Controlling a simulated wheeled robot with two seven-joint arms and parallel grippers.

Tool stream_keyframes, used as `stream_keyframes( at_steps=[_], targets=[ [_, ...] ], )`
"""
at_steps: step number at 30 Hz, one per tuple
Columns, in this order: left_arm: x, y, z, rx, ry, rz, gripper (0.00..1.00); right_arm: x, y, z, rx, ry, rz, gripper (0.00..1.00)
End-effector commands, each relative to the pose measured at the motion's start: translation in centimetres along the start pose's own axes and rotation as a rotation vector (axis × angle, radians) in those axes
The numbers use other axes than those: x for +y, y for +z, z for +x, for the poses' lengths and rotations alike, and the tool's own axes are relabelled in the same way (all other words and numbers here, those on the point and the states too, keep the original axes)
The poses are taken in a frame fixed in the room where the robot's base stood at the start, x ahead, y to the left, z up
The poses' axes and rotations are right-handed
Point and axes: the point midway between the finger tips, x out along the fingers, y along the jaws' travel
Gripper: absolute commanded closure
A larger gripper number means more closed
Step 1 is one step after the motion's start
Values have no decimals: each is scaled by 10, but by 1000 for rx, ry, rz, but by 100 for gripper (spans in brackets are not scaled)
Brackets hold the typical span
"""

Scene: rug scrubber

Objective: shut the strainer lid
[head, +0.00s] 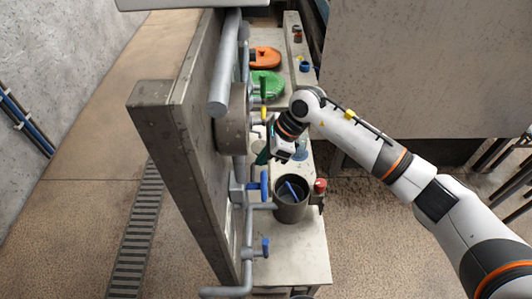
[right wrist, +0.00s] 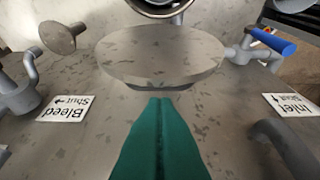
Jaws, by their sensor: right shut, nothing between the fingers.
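In the right wrist view a round grey disc (right wrist: 160,52), which looks like the strainer lid, is seen nearly edge-on just ahead of my fingers. A dark round opening with a pale rim (right wrist: 165,8) is partly in view beyond it; I cannot tell how far the lid stands from it. My right gripper (right wrist: 160,101) has its teal fingers together with nothing between them, pointing toward the disc. I cannot tell whether they touch it. In the head view my right gripper (head: 262,157) is beside the grey panel. My left gripper is not in view.
The grey panel (head: 185,150) carries pipes and a blue-handled valve (head: 264,186). A grey pot (head: 290,208) with a blue item inside stands on the bench (head: 300,255), beside a red-capped item (head: 320,186). Green (head: 267,83) and orange (head: 264,57) objects lie farther back. A blue handle (right wrist: 273,41) flanks the disc.

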Motion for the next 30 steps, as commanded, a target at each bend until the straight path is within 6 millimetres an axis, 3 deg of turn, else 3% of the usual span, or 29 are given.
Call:
stream_keyframes(
  at_steps=[1, 3, 16, 30],
  targets=[
    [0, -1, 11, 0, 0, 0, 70, 0, 5, 9, 0, 1, -1, 100],
    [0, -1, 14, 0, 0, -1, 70, 0, 6, 11, 1, 1, 0, 100],
    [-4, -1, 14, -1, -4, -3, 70, 0, 7, 10, 1, 2, 0, 100],
    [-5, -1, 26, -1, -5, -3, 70, 1, 34, 4, -2, 2, 2, 100]
  ],
)
